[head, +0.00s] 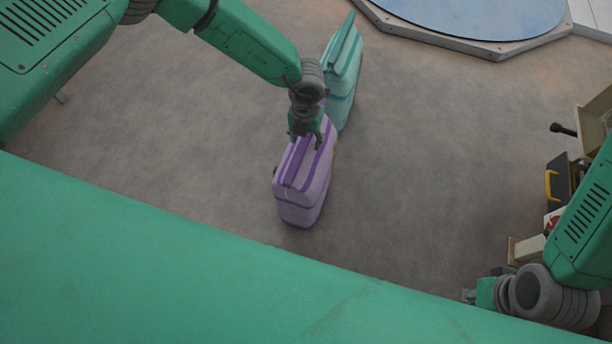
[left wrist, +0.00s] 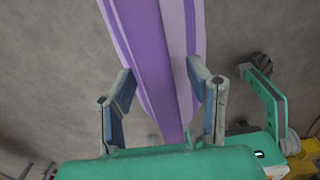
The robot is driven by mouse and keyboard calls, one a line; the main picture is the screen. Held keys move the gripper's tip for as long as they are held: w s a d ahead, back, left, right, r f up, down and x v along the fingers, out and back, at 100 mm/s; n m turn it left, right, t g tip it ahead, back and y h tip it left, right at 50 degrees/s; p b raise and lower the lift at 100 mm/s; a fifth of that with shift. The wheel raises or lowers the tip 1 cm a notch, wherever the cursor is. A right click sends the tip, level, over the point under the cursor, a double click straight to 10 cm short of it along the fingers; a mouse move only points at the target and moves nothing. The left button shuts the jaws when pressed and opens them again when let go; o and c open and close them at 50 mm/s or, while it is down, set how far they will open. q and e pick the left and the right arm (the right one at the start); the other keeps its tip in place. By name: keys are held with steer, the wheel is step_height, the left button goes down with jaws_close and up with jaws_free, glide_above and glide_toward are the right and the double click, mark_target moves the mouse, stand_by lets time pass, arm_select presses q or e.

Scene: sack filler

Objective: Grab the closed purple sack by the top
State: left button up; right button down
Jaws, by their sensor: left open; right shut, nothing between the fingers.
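The purple sack (head: 303,187) stands upright on the floor in the middle of the head view, with a darker purple band along its closed top. My left gripper (head: 306,143) is over the far part of the sack's top. In the left wrist view the open fingers (left wrist: 164,88) lie on either side of the sack's top band (left wrist: 152,50), with a gap on both sides. Whether they touch the sack cannot be told. My right gripper (head: 469,295) is at the lower right, far from the sack, shut and mostly hidden by its wrist.
A teal sack (head: 343,75) stands just behind the purple one. A round blue platform with a grey rim (head: 455,46) is at the top right. A toolbox with a yellow handle (head: 557,185) and other items stand at the right edge.

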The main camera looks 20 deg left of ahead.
arm_select(q)
steer(key=shift+f, duration=0.1)
steer(key=shift+c, duration=0.3)
jaws_close()
steer(key=shift+d, duration=0.1)
